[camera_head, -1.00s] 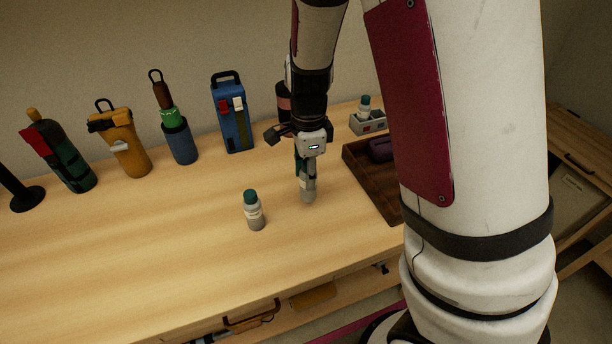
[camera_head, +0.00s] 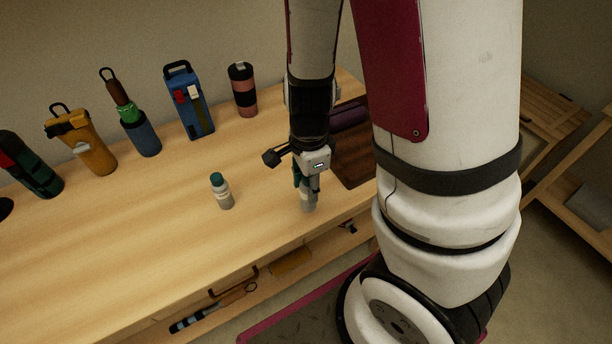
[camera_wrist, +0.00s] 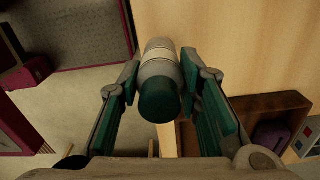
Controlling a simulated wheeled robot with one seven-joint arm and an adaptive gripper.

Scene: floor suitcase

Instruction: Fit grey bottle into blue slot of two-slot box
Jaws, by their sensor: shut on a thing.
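My gripper (camera_head: 304,186) is shut on a grey bottle (camera_head: 309,203) with a green cap, near the table's front edge. In the wrist view the bottle (camera_wrist: 158,60) sits between the two fingers, its green cap (camera_wrist: 160,100) towards the camera. Whether its base touches the table is unclear. A second grey bottle (camera_head: 224,194) with a green cap stands upright on the table, left of my gripper. The two-slot box is hidden behind my arm in the head view. In the wrist view a grey box (camera_wrist: 310,132) with red and blue patches is partly cut off at the right edge.
A dark wooden tray (camera_head: 352,176) with a purple item (camera_head: 348,114) lies right of my gripper. Along the back stand a pink-black tumbler (camera_head: 243,90), a blue case (camera_head: 188,102), a blue holder (camera_head: 142,138) and a yellow holder (camera_head: 92,150). The front-left tabletop is clear.

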